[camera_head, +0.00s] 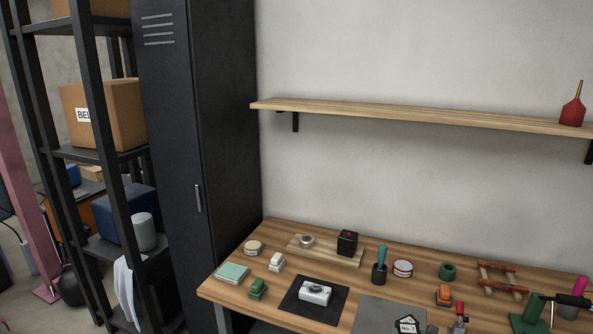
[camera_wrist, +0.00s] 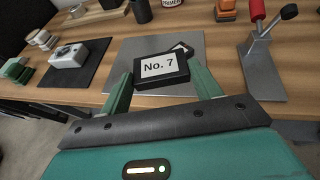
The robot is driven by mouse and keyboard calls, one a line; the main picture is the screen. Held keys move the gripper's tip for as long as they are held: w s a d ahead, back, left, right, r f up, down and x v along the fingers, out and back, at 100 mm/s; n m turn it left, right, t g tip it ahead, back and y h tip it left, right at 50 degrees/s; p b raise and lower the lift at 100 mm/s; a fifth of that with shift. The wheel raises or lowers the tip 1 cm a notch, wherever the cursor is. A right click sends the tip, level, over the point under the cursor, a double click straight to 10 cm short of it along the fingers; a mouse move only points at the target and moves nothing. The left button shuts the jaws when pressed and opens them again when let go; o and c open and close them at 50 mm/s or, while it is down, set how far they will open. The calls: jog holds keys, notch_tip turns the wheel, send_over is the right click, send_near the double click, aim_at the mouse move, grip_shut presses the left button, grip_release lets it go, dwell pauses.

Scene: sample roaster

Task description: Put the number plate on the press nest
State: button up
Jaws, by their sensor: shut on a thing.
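The number plate is a black piece with a white label reading "No. 7" (camera_wrist: 158,66). In the wrist view it sits between the two green fingers of my gripper (camera_wrist: 161,76), which is shut on it. In the head view the plate (camera_head: 407,326) shows at the bottom edge, over the front of a grey mat (camera_head: 375,316). I cannot tell whether it touches the mat. My gripper is not clearly visible in the head view. A green device with a black handle (camera_head: 530,316) stands at the lower right and may be the press. I cannot make out its nest.
A red-handled clamp on a grey base (camera_wrist: 264,75) stands right of the plate. Left is a black mat (camera_wrist: 90,76) with a white block (camera_wrist: 68,54). Several small tools and a wooden board (camera_head: 328,252) fill the back of the wooden table (camera_head: 225,292).

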jog(key=s+a+f+n+y, duration=0.1)
jog(key=a+f+n+y, duration=0.1)
jog(key=a, duration=2)
jog(key=shift+f+n+y, duration=0.3)
jog(key=shift+f+y, duration=0.2)
jog(key=shift+d, duration=0.15)
